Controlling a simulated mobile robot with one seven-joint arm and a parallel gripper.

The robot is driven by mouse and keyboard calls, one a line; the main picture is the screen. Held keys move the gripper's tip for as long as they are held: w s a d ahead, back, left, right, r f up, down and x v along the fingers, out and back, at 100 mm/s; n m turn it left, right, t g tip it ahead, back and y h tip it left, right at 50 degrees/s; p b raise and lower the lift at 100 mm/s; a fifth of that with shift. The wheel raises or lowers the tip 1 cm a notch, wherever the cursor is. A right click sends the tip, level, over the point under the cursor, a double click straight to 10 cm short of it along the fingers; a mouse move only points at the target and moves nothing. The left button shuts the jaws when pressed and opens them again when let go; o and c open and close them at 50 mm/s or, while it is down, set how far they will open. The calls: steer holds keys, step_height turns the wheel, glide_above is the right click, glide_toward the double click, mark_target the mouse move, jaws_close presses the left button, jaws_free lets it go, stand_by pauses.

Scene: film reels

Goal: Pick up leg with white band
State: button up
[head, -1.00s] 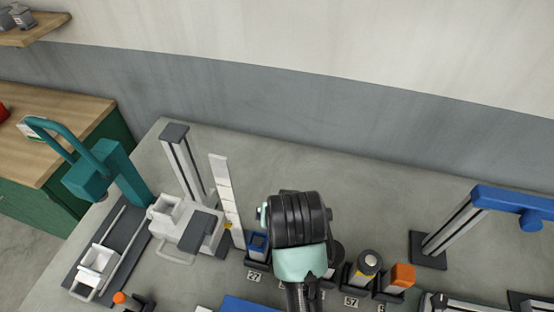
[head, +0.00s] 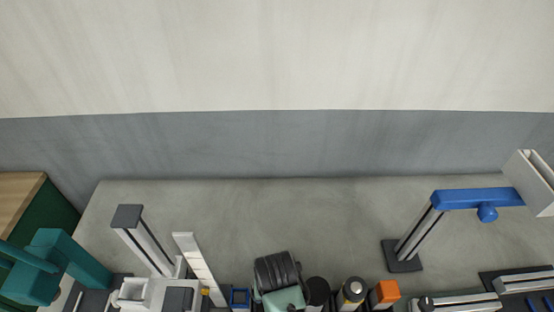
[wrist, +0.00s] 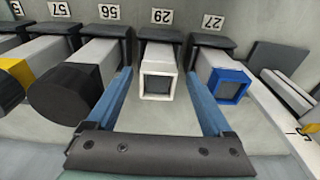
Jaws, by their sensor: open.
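The leg with the white band (wrist: 157,84) shows in the wrist view, a grey square leg with a white square rim at its near end. It sits in a dark holder under the label 29. My gripper (wrist: 158,72) is open, with one blue finger on each side of this leg. In the head view my wrist and arm cover the gripper's fingers and this leg.
A blue-rimmed leg (wrist: 229,84) stands close on the right at label 27. A black round-ended leg (wrist: 64,93) is close on the left at 56, with a yellow-banded one (wrist: 18,80) beyond. An orange-topped leg (head: 386,291) stands farther right.

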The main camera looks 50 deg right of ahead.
steer(key=shift+w+d+f+p, duration=0.1)
steer(key=shift+d+f+p, duration=0.1)
steer(key=shift+f, duration=0.9)
steer(key=shift+d+f+p, duration=0.15)
steer(key=shift+f, duration=0.9)
jaws_close()
